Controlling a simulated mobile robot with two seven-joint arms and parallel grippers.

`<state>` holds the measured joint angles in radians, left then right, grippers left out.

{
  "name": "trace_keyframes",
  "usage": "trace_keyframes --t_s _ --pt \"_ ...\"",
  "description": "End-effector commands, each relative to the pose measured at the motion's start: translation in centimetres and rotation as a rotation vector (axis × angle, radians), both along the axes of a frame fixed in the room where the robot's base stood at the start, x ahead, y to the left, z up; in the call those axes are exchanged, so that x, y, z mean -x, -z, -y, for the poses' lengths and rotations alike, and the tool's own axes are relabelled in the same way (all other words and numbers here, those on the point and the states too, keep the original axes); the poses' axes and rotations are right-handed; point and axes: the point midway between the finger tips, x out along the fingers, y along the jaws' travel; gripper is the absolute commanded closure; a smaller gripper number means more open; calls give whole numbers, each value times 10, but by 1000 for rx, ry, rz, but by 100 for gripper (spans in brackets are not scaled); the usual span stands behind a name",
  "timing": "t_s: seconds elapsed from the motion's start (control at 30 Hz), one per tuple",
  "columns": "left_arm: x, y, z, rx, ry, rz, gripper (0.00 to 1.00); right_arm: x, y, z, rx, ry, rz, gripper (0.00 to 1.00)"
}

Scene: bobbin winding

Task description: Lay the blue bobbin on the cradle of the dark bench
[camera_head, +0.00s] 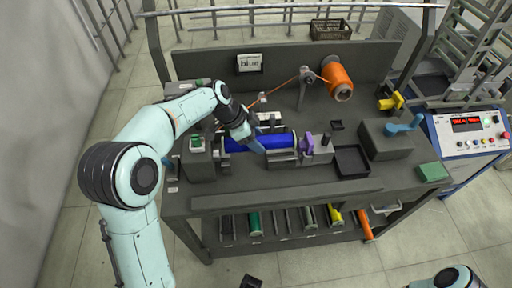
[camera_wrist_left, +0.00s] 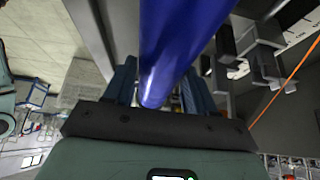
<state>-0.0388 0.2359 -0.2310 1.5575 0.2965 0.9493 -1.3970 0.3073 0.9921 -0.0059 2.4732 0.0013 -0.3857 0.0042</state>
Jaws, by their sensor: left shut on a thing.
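The blue bobbin (camera_head: 236,145) lies level, left to right, at the cradle (camera_head: 283,158) on the dark bench (camera_head: 205,180). I cannot tell whether it rests fully on the cradle. In the left wrist view the blue bobbin (camera_wrist_left: 180,40) runs up between the two fingers of the gripper (camera_wrist_left: 163,90). My right gripper is not in view; only a bit of my right arm shows at the bottom right edge.
A purple part (camera_head: 307,143) sits just right of the bobbin. An orange spool (camera_head: 338,80) stands behind, its thread running left. A black tray (camera_head: 351,161) and a grey box with a blue lever (camera_head: 404,126) are to the right. More bobbins lie on the lower rack (camera_head: 285,240).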

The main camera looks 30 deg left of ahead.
Motion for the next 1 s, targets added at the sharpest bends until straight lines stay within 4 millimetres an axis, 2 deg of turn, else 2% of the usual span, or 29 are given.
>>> trace_keyframes --t_s 0.3,0.63,0.67,0.7,0.73,1.0 --pt "0 40 0 0 -2 -3 82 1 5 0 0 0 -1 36" --pt "0 44 0 0 0 1 82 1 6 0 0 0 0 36" --pt "0 44 0 -1 -1 -1 35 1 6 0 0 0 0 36" --pt "0 43 0 -1 -1 -1 22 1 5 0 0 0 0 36" --pt "0 43 0 -1 -1 -1 19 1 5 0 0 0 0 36" --pt "0 43 0 -1 -1 -1 19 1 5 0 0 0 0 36"
